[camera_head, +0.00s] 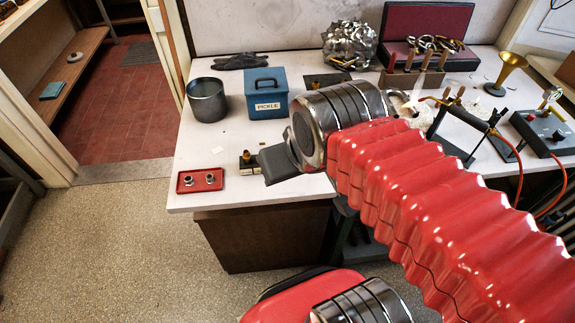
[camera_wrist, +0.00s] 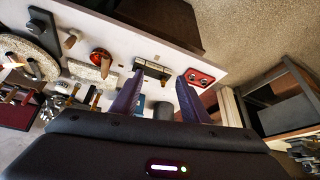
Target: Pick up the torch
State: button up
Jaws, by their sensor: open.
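The torch (camera_head: 474,114) appears to be the thin brass-coloured tool with an orange hose, resting on black stands at the right of the bench in the head view. A pale flame-like shape shows near its left end. My arm hides part of the area in front of it. My gripper (camera_head: 268,165) is well to the left of the torch, over the front of the bench, with dark fingers. In the wrist view my gripper (camera_wrist: 160,76) has its two fingers apart and nothing held between them. I cannot make out the torch clearly in the wrist view.
A blue PICKLE box (camera_head: 267,106), a grey metal pot (camera_head: 207,113) and a red tray (camera_head: 187,181) stand on the left of the bench.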

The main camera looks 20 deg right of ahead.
aim_at(482, 126)
jog(key=z, duration=0.35)
jog(key=k, duration=0.85)
jog(key=z, duration=0.55)
jog(key=k, duration=0.5)
jog(key=z, duration=0.3)
jog(key=i, duration=1.35)
